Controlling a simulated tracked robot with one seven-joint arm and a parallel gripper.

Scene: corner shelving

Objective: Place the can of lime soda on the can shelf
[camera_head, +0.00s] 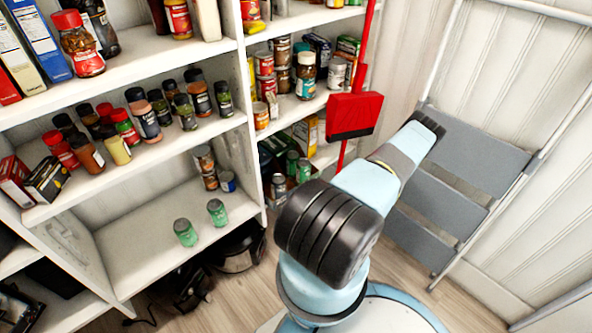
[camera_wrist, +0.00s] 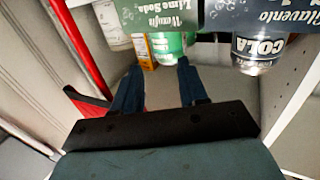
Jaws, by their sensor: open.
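In the wrist view, my gripper (camera_wrist: 157,75) is open, with its two blue fingers pointing up in the picture. A green can (camera_wrist: 168,46) shows just beyond the fingertips, under a label reading Lime Soda (camera_wrist: 160,14). I cannot tell whether the fingers touch it. A dark cola can (camera_wrist: 256,48) is to its right. In the head view, two green cans (camera_head: 185,232) (camera_head: 217,212) stand on the lower left shelf (camera_head: 150,260). My arm hides my gripper there.
A red dustpan (camera_head: 353,114) hangs beside the right shelves. A grey step ladder (camera_head: 455,165) leans on the wall at right. A white upright (camera_head: 242,100) divides the shelves. A yellow box (camera_head: 305,132) stands behind the right-hand cans.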

